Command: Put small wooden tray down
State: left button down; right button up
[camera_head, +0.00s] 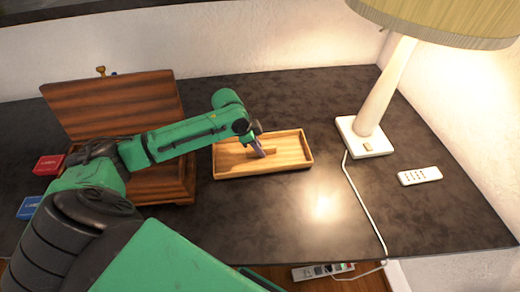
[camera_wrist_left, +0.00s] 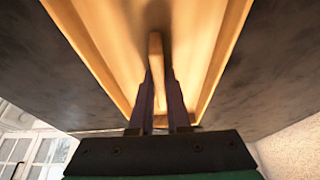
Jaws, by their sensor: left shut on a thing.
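The small wooden tray (camera_head: 292,163) is light-coloured and rectangular, with low walls and a thin wooden divider in its middle. It is over the dark tabletop (camera_head: 290,215), between the open wooden box and the lamp. I cannot tell whether it touches the tabletop or is slightly above it. My left gripper (camera_head: 258,149) reaches into the tray from the left, shut on the divider. In the left wrist view the divider (camera_wrist_left: 156,60) stands between the two fingers (camera_wrist_left: 160,92), with the tray's side walls on either side. My right gripper is not in view.
A wooden box (camera_head: 115,101) with its lid up stands at left, partly behind my arm. Red (camera_head: 48,164) and blue (camera_head: 29,207) card packs lie beside it. A lamp (camera_head: 365,135), its cord and a white remote (camera_head: 419,176) are at right. Bare tabletop lies in front of the tray.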

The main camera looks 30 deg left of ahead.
pick_arm(q)
jog(key=shift+f, duration=0.35)
jog(key=c, duration=0.9)
grip_release()
jog(key=v, duration=1.2)
